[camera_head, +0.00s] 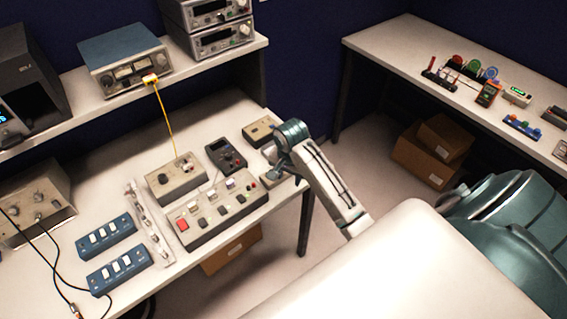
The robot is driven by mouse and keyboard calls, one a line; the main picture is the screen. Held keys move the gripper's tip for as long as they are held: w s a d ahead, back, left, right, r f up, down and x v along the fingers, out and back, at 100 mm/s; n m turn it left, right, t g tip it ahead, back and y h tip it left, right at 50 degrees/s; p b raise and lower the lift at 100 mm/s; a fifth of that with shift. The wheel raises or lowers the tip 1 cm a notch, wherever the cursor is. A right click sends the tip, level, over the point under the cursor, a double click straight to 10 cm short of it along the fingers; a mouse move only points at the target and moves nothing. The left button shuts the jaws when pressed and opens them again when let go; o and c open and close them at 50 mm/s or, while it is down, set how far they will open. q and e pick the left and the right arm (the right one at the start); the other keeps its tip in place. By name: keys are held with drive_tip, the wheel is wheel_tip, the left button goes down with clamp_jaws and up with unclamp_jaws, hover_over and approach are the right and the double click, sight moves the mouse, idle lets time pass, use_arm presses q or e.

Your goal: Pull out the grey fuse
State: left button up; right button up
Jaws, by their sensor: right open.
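A grey control box (232,217) with a red button on its left and several small dark and pale parts on top sits near the front right of the table. Its parts are too small for me to tell which one is the grey fuse. My right gripper (271,177) is over the right end of the table, just right of the control box and above the table's right edge. It is open, and I see nothing held in it. My left gripper is not in view.
Blue switch boxes (119,269) and a clear strip (150,222) lie left of the control box. A dark meter (226,155), a grey box with a yellow cable (176,180) and a small beige box (261,131) stand behind it. A second table (420,55) is at right.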

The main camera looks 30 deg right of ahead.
drive_tip(key=w+d+r+m, duration=0.1)
drive_tip(key=w+r, duration=0.1)
drive_tip(key=w+d+r+m, duration=0.1)
drive_tip(key=w+r+m, duration=0.1)
drive_tip(key=w, duration=0.1)
drive_tip(key=w+d+r+m, duration=0.1)
drive_tip(key=w+r+m, duration=0.1)
drive_tip(key=w, duration=0.1)
drive_tip(key=shift+g, duration=0.4)
drive_tip(key=shift+f, duration=4.5)
drive_tip(key=shift+c, duration=0.2)
clamp_jaws()
drive_tip(key=shift+r, duration=0.1)
drive_tip(key=shift+r, duration=2.95)
